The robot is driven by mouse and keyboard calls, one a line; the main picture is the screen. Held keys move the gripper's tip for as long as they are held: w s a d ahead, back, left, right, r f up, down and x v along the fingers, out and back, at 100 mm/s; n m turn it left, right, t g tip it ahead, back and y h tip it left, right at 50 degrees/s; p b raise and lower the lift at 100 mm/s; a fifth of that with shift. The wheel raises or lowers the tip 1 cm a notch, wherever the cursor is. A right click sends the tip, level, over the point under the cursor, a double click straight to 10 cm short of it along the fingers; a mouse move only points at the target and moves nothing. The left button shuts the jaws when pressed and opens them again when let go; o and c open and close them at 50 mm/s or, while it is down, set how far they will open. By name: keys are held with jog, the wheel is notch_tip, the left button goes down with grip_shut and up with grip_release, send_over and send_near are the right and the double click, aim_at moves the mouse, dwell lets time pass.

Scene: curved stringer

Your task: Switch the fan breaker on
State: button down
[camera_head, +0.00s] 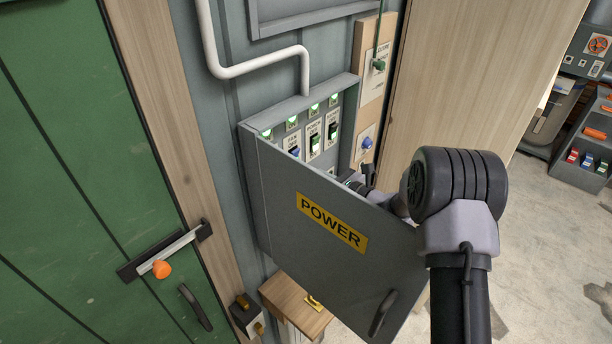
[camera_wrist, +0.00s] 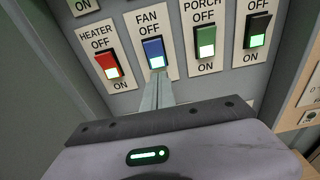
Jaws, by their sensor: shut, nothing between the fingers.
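The fan breaker (camera_wrist: 154,52) is a blue rocker on a white plate, with OFF printed above it. Its lower end is lit, like those of its neighbours. It also shows in the head view (camera_head: 294,151). My gripper (camera_wrist: 157,78) is shut and empty, its fingertips at the lower end of the fan breaker; I cannot tell whether they touch it. The fingers cover the plate's lower label. In the head view my gripper is largely hidden behind the open door marked POWER (camera_head: 310,240).
Green lamps glow above the breakers in the head view. The open door stands close to my arm.

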jog(key=f+v, duration=0.2)
jog(key=v, duration=0.8)
jog(key=shift+s+b, duration=0.25)
jog(key=shift+b, duration=0.2)
jog(key=shift+d, duration=0.1)
